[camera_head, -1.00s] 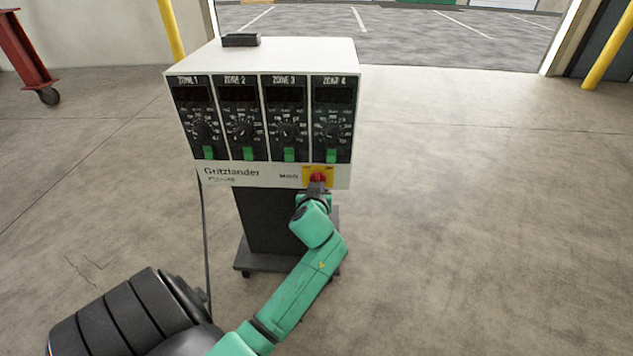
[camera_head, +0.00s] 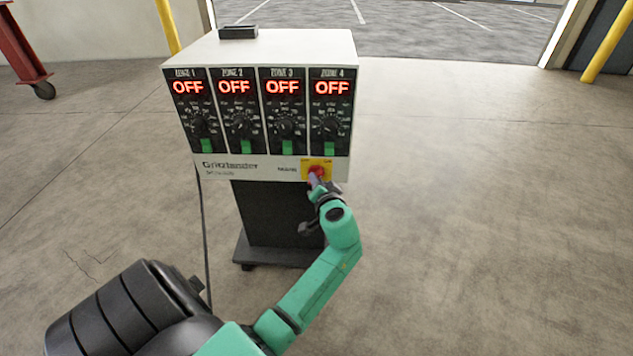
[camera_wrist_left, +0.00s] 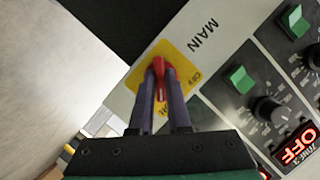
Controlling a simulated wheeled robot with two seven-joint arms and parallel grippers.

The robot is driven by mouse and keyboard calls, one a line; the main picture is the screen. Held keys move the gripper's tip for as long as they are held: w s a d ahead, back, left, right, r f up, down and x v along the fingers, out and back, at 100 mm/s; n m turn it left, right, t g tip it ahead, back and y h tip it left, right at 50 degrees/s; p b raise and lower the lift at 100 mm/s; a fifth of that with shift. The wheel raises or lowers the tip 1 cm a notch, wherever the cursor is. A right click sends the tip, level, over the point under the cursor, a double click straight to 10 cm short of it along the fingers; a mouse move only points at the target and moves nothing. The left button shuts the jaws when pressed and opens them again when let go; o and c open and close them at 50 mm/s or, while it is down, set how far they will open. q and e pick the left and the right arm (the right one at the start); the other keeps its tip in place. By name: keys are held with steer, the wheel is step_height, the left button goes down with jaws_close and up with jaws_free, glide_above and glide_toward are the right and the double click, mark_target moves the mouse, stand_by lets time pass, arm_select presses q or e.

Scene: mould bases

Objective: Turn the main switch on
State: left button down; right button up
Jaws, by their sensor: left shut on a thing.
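The main switch is a red knob on a yellow plate (camera_head: 308,165) at the lower right of the white control cabinet's front (camera_head: 232,168). My left gripper (camera_head: 316,177) reaches up to it from below. In the left wrist view my left gripper (camera_wrist_left: 160,78) is shut on the red knob (camera_wrist_left: 158,66), one finger on each side. The yellow plate (camera_wrist_left: 180,58) carries lettering, partly hidden by the fingers. The word MAIN is printed beside it. The four-zone panel's displays (camera_head: 235,87) are lit and read OFF in red. My right gripper is not in view.
Green switches (camera_head: 246,147) and black dials sit under the zone displays. A small black object (camera_head: 238,32) lies on the cabinet's top. The cabinet stands on a dark wheeled base (camera_head: 270,256). A cable hangs at its left. The floor around is clear.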

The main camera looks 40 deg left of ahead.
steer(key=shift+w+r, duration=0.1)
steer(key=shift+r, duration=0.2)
arm_select(q)
steer(key=c, duration=0.9)
jaws_free()
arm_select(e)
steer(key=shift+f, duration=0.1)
arm_select(q)
steer(key=shift+d, duration=0.1)
steer(key=p+v, duration=0.1)
steer(key=v, duration=1.3)
steer(key=shift+d, duration=0.25)
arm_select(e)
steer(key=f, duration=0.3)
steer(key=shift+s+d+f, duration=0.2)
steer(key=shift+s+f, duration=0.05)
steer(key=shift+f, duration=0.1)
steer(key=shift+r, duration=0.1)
